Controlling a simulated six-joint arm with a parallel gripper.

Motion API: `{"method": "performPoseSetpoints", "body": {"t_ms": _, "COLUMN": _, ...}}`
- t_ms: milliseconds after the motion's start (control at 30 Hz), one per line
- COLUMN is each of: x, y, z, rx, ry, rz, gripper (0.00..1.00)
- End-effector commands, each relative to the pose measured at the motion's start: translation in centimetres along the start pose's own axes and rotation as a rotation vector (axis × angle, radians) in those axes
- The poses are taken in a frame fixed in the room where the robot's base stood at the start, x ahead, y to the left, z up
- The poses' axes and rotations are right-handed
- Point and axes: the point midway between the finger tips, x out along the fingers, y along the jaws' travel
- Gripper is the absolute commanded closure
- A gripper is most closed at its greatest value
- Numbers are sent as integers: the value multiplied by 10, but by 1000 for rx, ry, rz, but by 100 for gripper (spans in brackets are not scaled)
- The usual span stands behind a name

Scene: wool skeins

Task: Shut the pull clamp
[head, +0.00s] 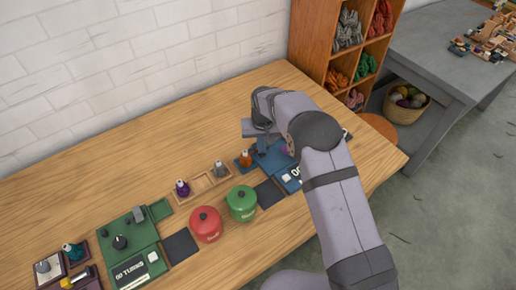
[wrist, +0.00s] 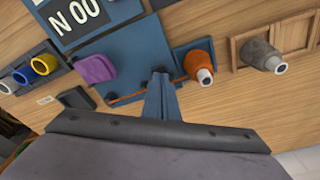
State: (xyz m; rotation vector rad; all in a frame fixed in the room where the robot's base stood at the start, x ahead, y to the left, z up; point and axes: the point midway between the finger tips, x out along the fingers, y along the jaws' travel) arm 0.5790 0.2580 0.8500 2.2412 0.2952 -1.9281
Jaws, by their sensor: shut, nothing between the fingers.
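A blue unit (wrist: 130,45) with a display reading "N 00" (wrist: 75,15) lies on the wooden table; it also shows in the head view (head: 270,160), partly behind my arm. A purple rounded piece (wrist: 95,69) sits at its edge; I cannot tell for sure whether this is the clamp's handle. A thin orange strand (wrist: 128,98) crosses the unit's near part. My gripper (wrist: 160,74) is shut and empty, its fingertips over the blue unit between the purple piece and an orange bobbin (wrist: 198,66). The fingers hide part of the strand; contact is unclear.
A wooden tray (wrist: 238,42) with a grey bobbin (wrist: 262,56) stands beside the unit. A rack of coloured spools (wrist: 40,64) is on the other side.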

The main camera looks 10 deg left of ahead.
Motion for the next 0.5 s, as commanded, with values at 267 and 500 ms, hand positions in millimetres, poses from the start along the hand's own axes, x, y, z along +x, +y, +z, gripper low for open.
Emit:
{"method": "performPoseSetpoints", "body": {"t_ms": 267, "x": -14, "y": 0, "z": -2, "rx": 0, "ry": 1, "rz": 0, "gripper": 100}}
{"method": "performPoseSetpoints", "body": {"t_ms": 500, "x": -31, "y": 0, "z": -5, "rx": 0, "ry": 1, "rz": 0, "gripper": 100}}
